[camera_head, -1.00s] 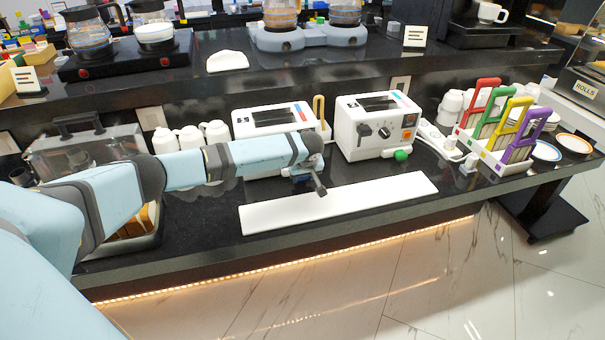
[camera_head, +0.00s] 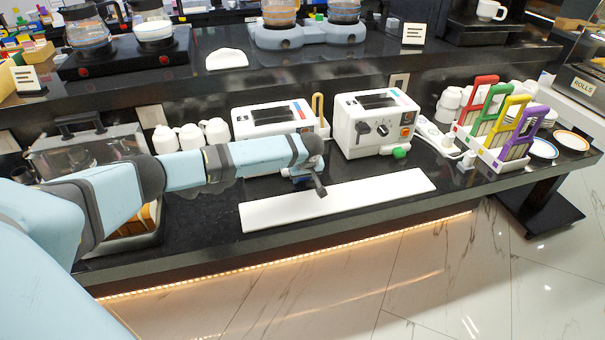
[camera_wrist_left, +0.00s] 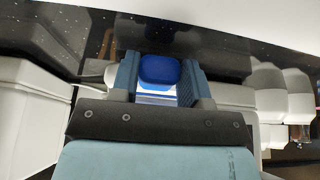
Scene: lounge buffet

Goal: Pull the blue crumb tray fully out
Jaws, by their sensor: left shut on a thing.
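The blue crumb tray shows as a rounded blue tab (camera_wrist_left: 160,70) in the left wrist view, with a pale strip below it. My left gripper (camera_wrist_left: 158,82) is shut on this tab, one finger on each side. In the head view my left gripper (camera_head: 304,178) is low in front of the left white toaster (camera_head: 270,120), just behind a long white mat (camera_head: 340,200). My arm hides most of that toaster's front and the tray there. How far the tray sticks out cannot be told. My right gripper is in neither view.
A second white toaster (camera_head: 375,122) with a green tab (camera_head: 399,153) stands to the right. White jugs (camera_head: 190,137) and a clear-lidded box (camera_head: 85,150) are to the left. A rack with coloured handles (camera_head: 500,140) is at the right. The counter's front edge lies beyond the mat.

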